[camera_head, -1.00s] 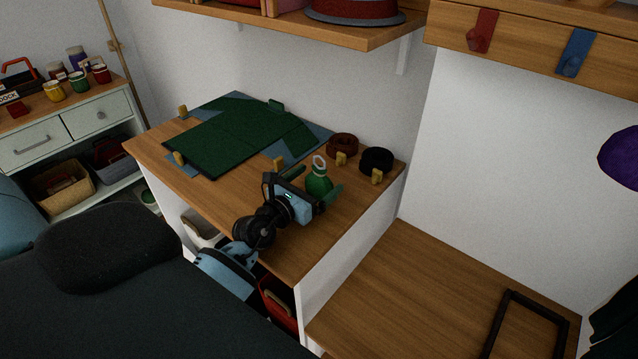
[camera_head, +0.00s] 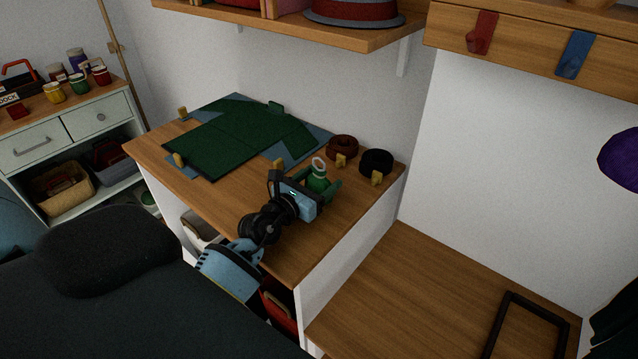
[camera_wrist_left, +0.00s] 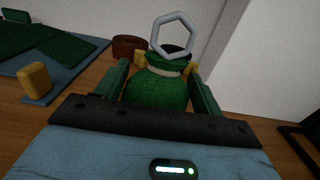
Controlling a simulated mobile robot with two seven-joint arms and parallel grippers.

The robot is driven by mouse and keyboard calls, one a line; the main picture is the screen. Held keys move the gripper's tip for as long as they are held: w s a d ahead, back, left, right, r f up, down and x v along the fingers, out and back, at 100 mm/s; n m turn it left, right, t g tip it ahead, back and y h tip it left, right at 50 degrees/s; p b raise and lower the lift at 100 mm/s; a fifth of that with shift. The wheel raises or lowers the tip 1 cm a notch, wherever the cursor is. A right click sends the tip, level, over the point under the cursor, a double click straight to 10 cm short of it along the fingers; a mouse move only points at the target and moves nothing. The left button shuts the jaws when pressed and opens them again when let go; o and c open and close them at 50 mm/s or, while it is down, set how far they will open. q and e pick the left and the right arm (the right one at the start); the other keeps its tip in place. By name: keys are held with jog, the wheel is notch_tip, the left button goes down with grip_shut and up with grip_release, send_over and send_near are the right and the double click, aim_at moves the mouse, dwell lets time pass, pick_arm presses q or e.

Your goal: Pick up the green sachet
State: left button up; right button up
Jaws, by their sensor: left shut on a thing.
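The green sachet (camera_head: 318,180) stands on the wooden desktop (camera_head: 350,205) near its right side, with a pale tie and a grey ring at its top. In the left wrist view the sachet (camera_wrist_left: 158,88) sits between the two green fingers of my left gripper (camera_wrist_left: 160,92). My left gripper (camera_head: 318,186) is shut on the sachet, a finger on each side of its body. The gripper's housing hides the sachet's lower part in the head view. My right gripper is not in view.
A brown roll (camera_head: 342,147) and a black roll (camera_head: 376,161) lie just behind the sachet, with small yellow blocks (camera_head: 376,178) beside them. A green folded sheet (camera_head: 225,135) on a blue mat covers the desk's left. A shelf (camera_head: 290,28) hangs above.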

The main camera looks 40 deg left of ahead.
aim_at(319, 169)
pick_arm(q)
jog(key=shift+r, duration=0.15)
notch_tip(319, 169, up, 4)
jog(key=shift+f+p, duration=0.25)
jog(key=shift+p, duration=0.35)
jog(key=s+d, duration=0.2)
jog(key=s, duration=0.5)
jog(key=s+d+r, duration=0.1)
jog(key=s+d, duration=0.2)
jog(key=s, duration=0.5)
jog(key=shift+d, duration=0.25)
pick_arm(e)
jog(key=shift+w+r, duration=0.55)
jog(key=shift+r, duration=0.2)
pick_arm(q)
jog(key=shift+r, duration=0.1)
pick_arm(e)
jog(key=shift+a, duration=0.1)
pick_arm(q)
jog(key=shift+r, duration=0.1)
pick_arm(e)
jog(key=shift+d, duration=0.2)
